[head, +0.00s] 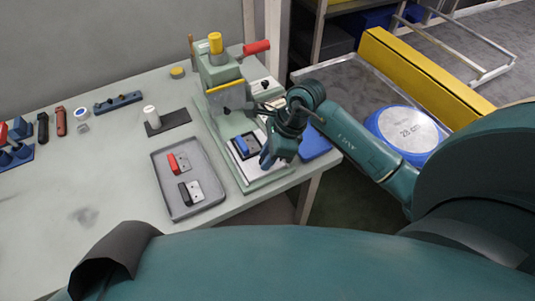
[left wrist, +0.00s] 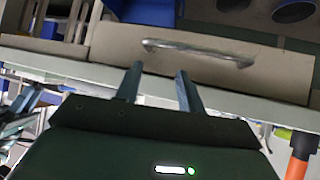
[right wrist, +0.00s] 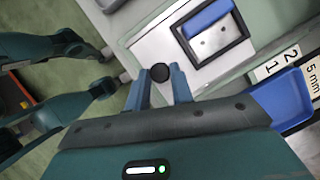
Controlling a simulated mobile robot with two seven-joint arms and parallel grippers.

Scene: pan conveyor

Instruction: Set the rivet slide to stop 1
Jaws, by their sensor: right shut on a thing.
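The green rivet press (head: 222,88) stands on the table's right part, with a yellow cap and a red handle. A blue-and-metal part (head: 244,145) sits in a dark frame on its pale base plate; it also shows in the right wrist view (right wrist: 208,25). My right gripper (right wrist: 160,76) is shut on a round black knob (right wrist: 159,72) beside that plate. I take the knob to belong to the slide; fingers hide its sides. Labels reading 2 and 1 (right wrist: 275,64) lie right of the frame. My left gripper (left wrist: 157,76) is open and empty.
A grey tray (head: 158,190) with a red and a black part lies left of the press. A blue tray (head: 316,142) sits at the table's right edge. A drawer handle (left wrist: 197,52) faces my left gripper. A yellow beam (head: 420,75) stands at right.

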